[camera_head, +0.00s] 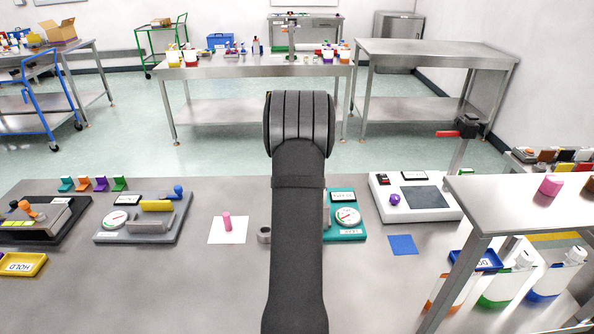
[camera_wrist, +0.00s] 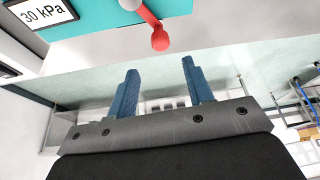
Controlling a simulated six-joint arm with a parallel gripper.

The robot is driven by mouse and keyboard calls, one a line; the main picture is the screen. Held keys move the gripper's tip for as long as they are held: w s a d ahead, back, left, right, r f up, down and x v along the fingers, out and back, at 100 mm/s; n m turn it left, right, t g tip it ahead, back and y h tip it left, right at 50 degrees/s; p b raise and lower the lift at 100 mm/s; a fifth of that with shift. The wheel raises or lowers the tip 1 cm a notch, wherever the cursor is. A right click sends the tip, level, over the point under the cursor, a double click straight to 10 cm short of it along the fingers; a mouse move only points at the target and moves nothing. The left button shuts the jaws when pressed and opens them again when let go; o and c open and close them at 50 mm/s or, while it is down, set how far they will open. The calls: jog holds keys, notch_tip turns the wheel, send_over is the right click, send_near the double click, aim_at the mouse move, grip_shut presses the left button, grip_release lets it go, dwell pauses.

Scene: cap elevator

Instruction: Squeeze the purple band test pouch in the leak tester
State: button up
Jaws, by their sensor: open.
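My gripper (camera_wrist: 159,72) shows in the wrist view with its two blue fingers apart and nothing between them. In the head view my own arm hides it. A teal device with a gauge (camera_head: 345,217) stands partly behind my arm. The wrist view shows a teal surface (camera_wrist: 110,24) with a "30 kPa" label (camera_wrist: 40,9) and a red-knobbed lever (camera_wrist: 158,36) ahead of the fingers, apart from them. A grey device with a gauge (camera_head: 117,219) and a yellow block stands to the left. I cannot make out a pouch with a purple band or which device is the leak tester.
A pink cylinder (camera_head: 227,221) stands on a white sheet (camera_head: 228,236). Several coloured pieces, one purple (camera_head: 101,184), stand at the back left. A white device (camera_head: 430,208) with a purple knob and a blue square (camera_head: 403,245) lie right. A raised shelf (camera_head: 510,197) borders the right side.

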jog(key=v, duration=0.9)
jog(key=shift+s, duration=0.1)
jog(key=x, duration=1.7)
jog(key=shift+f, duration=0.1)
